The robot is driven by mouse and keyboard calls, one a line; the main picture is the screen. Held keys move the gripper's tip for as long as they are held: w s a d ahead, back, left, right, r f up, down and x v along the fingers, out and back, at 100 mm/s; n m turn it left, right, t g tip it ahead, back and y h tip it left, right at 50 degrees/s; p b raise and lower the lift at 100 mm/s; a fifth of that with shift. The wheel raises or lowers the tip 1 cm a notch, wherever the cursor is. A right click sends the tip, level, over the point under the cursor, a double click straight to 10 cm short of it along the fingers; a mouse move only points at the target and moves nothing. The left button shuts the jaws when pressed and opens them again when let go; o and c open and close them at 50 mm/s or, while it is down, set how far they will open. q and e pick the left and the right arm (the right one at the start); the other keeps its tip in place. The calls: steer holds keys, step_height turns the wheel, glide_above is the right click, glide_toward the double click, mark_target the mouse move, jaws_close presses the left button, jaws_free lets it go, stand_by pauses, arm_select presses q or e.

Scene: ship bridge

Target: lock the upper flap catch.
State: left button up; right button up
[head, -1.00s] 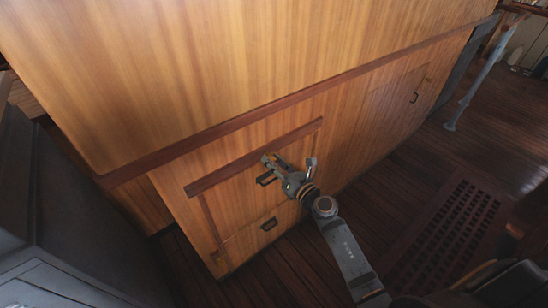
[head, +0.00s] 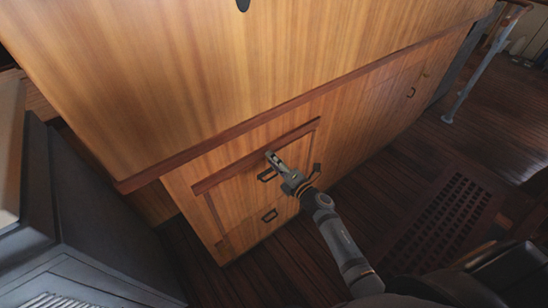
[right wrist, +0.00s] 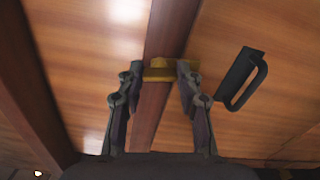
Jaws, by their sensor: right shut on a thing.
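My right gripper (head: 271,156) is at the cabinet front, by the dark wood strip above the upper flap (head: 237,184). In the right wrist view, my right gripper (right wrist: 161,72) is shut on a small brass catch (right wrist: 158,73), one finger on each side. The catch lies across the dark wood strip (right wrist: 160,40). In the head view the catch is hidden by the gripper. The flap's black handle (right wrist: 241,80) stands to the right of the fingers in the wrist view; it also shows in the head view (head: 267,174). My left gripper is not in view.
A lower black handle (head: 269,215) is on the panel below. A wooden ledge (head: 270,112) juts out above the flap. A grey console (head: 85,230) stands at left. The wooden floor (head: 400,170) at right is open, with a dark grating (head: 440,225).

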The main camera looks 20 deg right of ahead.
steer(key=shift+m+p, duration=0.6)
steer(key=shift+m, duration=0.5)
steer(key=o, duration=1.1)
steer(key=shift+o, duration=0.2)
steer(key=v, duration=1.2)
